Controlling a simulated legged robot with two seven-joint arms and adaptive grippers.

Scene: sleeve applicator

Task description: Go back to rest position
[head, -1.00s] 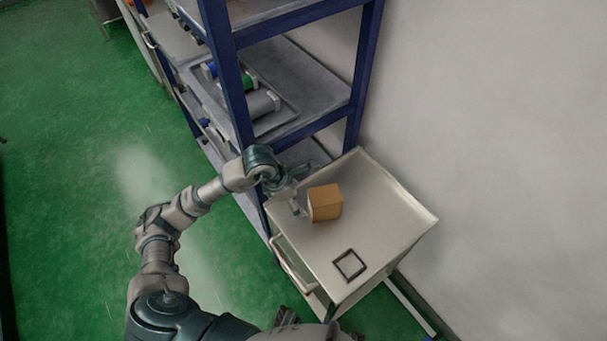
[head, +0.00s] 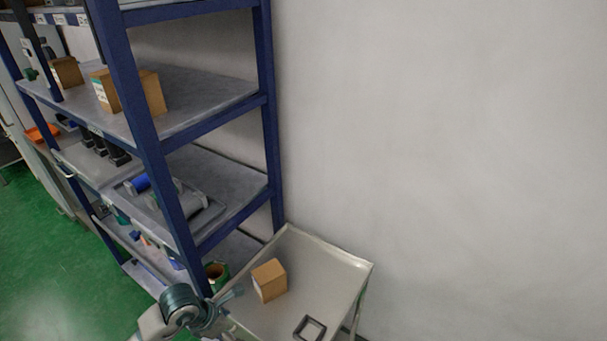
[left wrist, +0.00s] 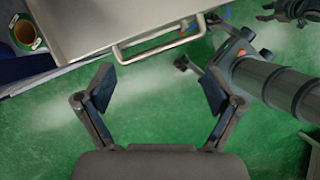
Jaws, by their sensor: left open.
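My left gripper (head: 228,312) is low in the head view, at the left edge of the metal cart (head: 335,262). In the left wrist view its two fingers (left wrist: 158,88) are spread wide with only green floor between them, so it is open and empty. A brown cardboard box (head: 269,281) stands on the cart top, to the right of the gripper and apart from it. A dark jaw-like part (left wrist: 288,11) shows at the upper right of the left wrist view. It may be my right gripper, but it is cut off and its state is unclear.
The cart's handle (left wrist: 158,50) lies beyond the fingers. A dark square frame (head: 310,328) lies on the cart. A blue-post shelf (head: 131,85) with boxes and rolls stands at left. A green-rimmed roll (head: 217,272) is beside the cart. A plain wall is at right.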

